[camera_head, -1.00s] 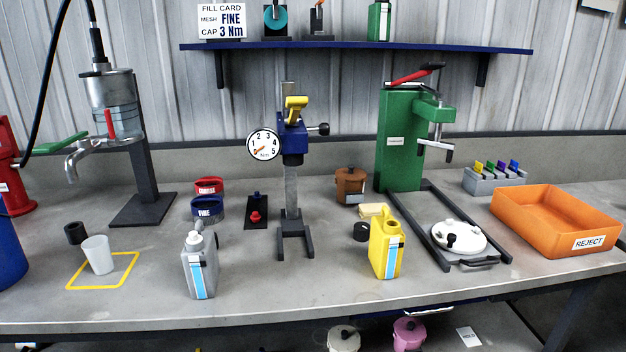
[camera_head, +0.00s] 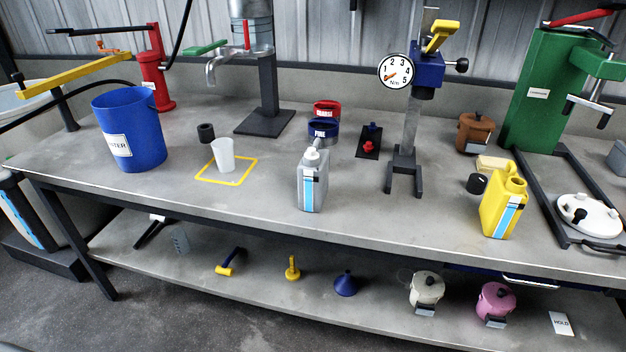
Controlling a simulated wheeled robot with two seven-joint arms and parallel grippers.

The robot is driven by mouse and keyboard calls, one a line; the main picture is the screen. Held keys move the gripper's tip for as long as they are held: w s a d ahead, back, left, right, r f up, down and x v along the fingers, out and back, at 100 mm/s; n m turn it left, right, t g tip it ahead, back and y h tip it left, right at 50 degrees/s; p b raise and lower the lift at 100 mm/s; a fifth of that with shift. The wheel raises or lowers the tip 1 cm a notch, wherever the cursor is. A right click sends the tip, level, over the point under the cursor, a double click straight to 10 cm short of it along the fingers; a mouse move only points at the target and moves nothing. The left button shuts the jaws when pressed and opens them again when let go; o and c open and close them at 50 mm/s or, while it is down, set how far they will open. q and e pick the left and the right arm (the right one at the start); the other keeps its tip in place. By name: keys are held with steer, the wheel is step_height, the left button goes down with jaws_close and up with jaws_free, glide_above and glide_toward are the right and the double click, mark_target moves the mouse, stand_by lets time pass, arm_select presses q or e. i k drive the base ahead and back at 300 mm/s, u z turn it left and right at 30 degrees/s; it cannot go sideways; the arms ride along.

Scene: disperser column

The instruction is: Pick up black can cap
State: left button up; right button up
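A small black round cap (camera_head: 477,184) lies on the bench just left of the yellow can (camera_head: 502,208), near its upper part in the picture. The yellow can stands upright with its neck open and a blue and white label on its front. A second black cylinder (camera_head: 206,132) stands farther left, behind the white cup (camera_head: 224,155); I cannot tell whether it is also a cap. A grey can (camera_head: 312,182) with a whitish top stands upright near the bench's front. Neither of my grippers shows.
A torque gauge stand (camera_head: 405,130) stands between the grey and yellow cans. A green press (camera_head: 545,90) and white lid (camera_head: 587,215) are at right. A blue bucket (camera_head: 130,135) is at left. The bench front between the cans is clear. A lower shelf (camera_head: 260,285) holds several items.

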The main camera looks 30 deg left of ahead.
mark_target(312, 175)
steer(key=z, duration=0.6)
steer(key=k, duration=0.3)
steer(key=u, duration=1.7)
steer(key=i, duration=1.15)
steer(key=z, duration=2.45)
steer(key=k, duration=0.85)
steer(key=u, duration=1.3)
